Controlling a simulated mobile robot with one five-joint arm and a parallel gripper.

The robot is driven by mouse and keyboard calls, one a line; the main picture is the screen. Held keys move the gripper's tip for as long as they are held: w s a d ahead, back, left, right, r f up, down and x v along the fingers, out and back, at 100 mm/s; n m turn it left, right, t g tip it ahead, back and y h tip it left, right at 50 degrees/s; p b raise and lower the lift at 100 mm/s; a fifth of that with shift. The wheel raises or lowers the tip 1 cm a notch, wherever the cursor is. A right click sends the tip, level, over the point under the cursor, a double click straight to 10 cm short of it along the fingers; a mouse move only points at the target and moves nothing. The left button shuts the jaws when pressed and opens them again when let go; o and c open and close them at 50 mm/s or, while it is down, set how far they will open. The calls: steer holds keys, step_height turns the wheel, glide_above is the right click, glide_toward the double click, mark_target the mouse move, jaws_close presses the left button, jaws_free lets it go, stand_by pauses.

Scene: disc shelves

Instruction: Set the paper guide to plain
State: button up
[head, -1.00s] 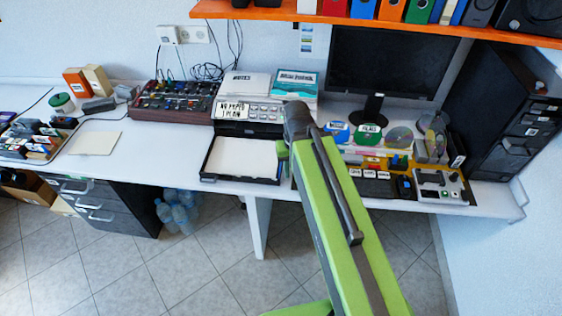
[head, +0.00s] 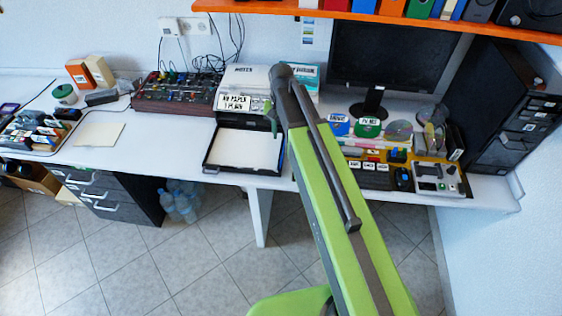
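A printer (head: 262,78) stands on the desk, light on top with a dark lower body. A label on its front reads "NO PAPER 1 PLAIN" (head: 234,102). Its black tray (head: 208,165) sticks out at the front with white paper (head: 245,148) in it. The paper guide is too small to make out. My arm reaches up from below, its end over the printer's right side. A small green part of my gripper (head: 270,116) shows in front of the printer's right front; its fingers cannot be made out, and contact cannot be judged. My arm hides part of the printer's right side.
Right of my arm are discs, small boxes and a grey device (head: 437,178), with a monitor (head: 385,62) and a black tower (head: 505,105) behind. A board with knobs (head: 175,93) stands left of the printer. An orange shelf (head: 300,8) hangs above. Bare desk lies left of the tray.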

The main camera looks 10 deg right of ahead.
mark_target(282, 154)
step_height(282, 154, down, 14)
steer(key=b, duration=1.2)
steer(key=shift+f+b, duration=0.1)
steer(key=shift+b, duration=0.2)
steer(key=shift+c, duration=0.2)
jaws_close()
